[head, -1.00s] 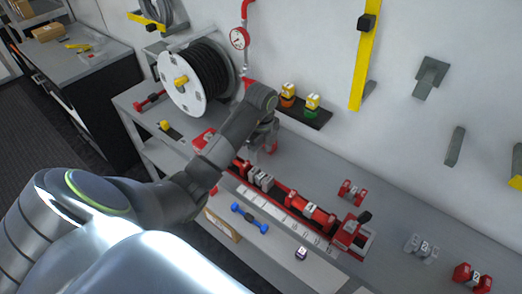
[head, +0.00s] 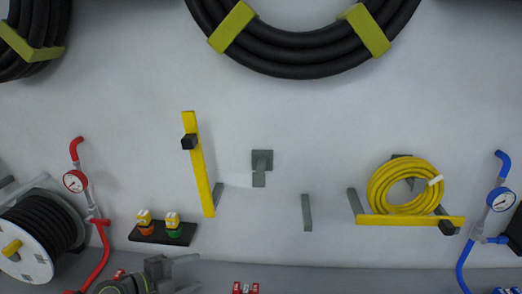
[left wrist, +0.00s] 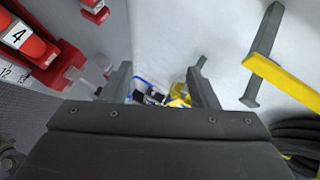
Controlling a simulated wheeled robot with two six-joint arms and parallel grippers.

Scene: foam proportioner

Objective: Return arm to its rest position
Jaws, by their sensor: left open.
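My left gripper (head: 190,273) shows at the bottom left of the head view, its two grey fingers pointing right and spread apart with nothing between them. In the left wrist view the gripper (left wrist: 160,85) also stands open. Blurred blue and yellow items (left wrist: 165,93) show far beyond the gap. Most of my left arm is below the head view. My right gripper is not in view.
The bench (head: 330,280) shows only as a strip, with small red parts (head: 245,287) on it. A black hose reel (head: 38,238) and red gauge pipe (head: 76,182) are left. A shelf (head: 160,234) holds two bottles. Yellow hose (head: 385,190) hangs right.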

